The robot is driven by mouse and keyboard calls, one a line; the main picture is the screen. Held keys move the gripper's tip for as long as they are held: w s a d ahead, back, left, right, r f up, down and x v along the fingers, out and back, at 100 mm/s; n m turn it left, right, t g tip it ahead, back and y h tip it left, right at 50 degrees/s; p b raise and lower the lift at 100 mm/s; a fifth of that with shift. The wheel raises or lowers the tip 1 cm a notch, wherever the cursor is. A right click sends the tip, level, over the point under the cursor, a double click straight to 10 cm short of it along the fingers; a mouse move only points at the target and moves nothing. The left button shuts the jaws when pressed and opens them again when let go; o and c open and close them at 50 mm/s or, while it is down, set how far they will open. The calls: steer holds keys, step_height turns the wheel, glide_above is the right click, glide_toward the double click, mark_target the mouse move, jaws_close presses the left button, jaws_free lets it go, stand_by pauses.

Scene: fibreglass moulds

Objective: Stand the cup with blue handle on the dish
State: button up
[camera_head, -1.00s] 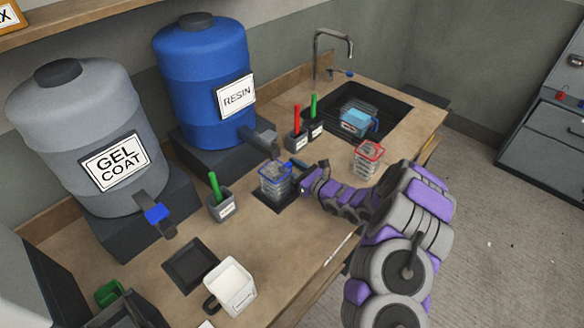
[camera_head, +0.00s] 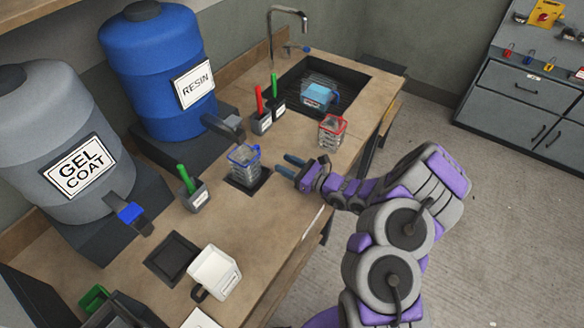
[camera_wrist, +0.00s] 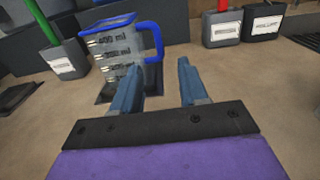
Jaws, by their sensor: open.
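The clear cup with blue handle and blue rim (camera_head: 245,166) stands upright on a flat dark square dish (camera_head: 262,184) on the bench. The cup also shows in the wrist view (camera_wrist: 112,55), left of my fingers, its handle toward them. My gripper (camera_head: 282,163) is open and empty, just right of the cup and apart from it. In the wrist view its two blue fingers (camera_wrist: 160,68) are spread with bare bench between them. A second dark square dish (camera_head: 172,258) lies empty at the front left, so which dish is meant is unclear.
A red-rimmed cup (camera_head: 332,131) stands behind my gripper. A white cup (camera_head: 215,270) is beside the empty dish. Grey holders with green (camera_head: 194,196) and red (camera_head: 262,121) sticks stand nearby. The blue resin drum (camera_head: 160,75) and its tap are behind. The sink (camera_head: 345,85) holds a blue-handled container.

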steer(key=s+a+r+n+g+y, duration=0.2)
steer(key=s+a+r+n+g, duration=0.25)
steer(key=r, duration=0.35)
steer(key=s+a+r+n+g+y, duration=0.2)
steer(key=s+a+r+n+g, duration=0.25)
steer(key=s+r+n, duration=0.2)
steer(key=s+a+r+n+g+h, duration=0.2)
steer(key=s+r+n+g, duration=0.15)
steer(key=s, duration=0.25)
steer(key=s+a+r+n+g+h, duration=0.1)
steer(key=s+r+n+g+h, duration=0.1)
steer(key=s+n, duration=0.35)
steer(key=s+d+n+g+h, duration=0.1)
steer(key=s+d+n+h, duration=0.45)
steer(key=s, duration=0.75)
steer(key=s+d+t+h, duration=0.1)
steer(key=s+d+h, duration=0.2)
steer(key=d, duration=0.5)
steer(key=s+d+t+h, duration=0.1)
steer(key=s+d+h, duration=0.3)
steer(key=d, duration=0.4)
steer(key=shift+d+t+h, duration=0.2)
steer(key=shift+t+h, duration=0.15)
steer(key=shift+h, duration=0.5)
